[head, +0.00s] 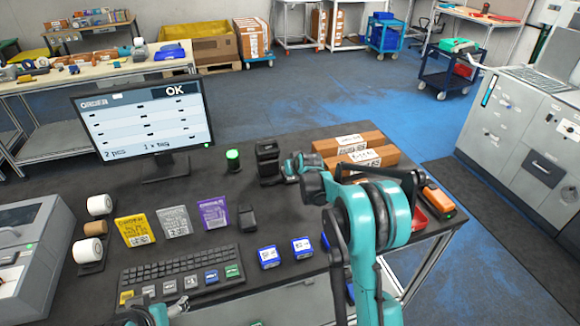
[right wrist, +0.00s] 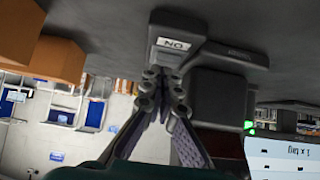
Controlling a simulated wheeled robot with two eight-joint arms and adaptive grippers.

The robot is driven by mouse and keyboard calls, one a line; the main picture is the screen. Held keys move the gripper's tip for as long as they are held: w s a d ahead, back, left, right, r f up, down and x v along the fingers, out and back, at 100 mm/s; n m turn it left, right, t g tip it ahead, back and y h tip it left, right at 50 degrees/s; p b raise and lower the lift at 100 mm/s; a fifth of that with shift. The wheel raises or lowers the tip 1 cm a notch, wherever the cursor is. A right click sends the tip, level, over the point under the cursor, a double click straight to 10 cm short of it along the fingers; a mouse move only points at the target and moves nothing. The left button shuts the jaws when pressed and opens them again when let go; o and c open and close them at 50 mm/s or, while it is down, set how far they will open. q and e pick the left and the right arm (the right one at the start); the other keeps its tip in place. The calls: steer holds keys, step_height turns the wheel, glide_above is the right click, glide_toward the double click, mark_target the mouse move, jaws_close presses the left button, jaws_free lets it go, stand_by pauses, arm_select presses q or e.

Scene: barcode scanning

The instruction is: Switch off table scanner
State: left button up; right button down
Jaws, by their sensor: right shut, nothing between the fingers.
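The table scanner (head: 267,160) is a dark upright unit on the table, right of the monitor. In the right wrist view, which is upside down, its dark body (right wrist: 218,95) stands beside a grey switch block (right wrist: 178,30) with a light label reading ON. My right gripper (head: 291,168) is at the scanner's right side. Its fingertips (right wrist: 165,76) are together and empty, right at the edge of the labelled switch part; I cannot tell whether they touch it. My left gripper (head: 172,308) is at the front edge of the keyboard, partly cut off; its jaw state is unclear.
A monitor (head: 145,122) shows OK. A green-lit beacon (head: 233,157) stands left of the scanner. Brown boxes (head: 350,148) lie behind my right arm. The keyboard (head: 180,272), coloured tag cards (head: 214,212) and blue boxes (head: 268,257) occupy the front.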

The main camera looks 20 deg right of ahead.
steer(key=shift+w+r, duration=0.2)
steer(key=shift+w, duration=0.55)
steer(key=shift+r, duration=0.1)
steer(key=shift+r+p, duration=0.4)
steer(key=shift+p, duration=0.1)
step_height(320, 180, up, 5)
steer(key=p, duration=0.2)
steer(key=shift+s+d+f+p, duration=0.1)
steer(key=shift+f+p, duration=0.1)
steer(key=shift+p, duration=0.15)
steer(key=r+p+v, duration=0.1)
steer(key=p+v, duration=0.1)
steer(key=v, duration=0.6)
steer(key=shift+w, duration=0.35)
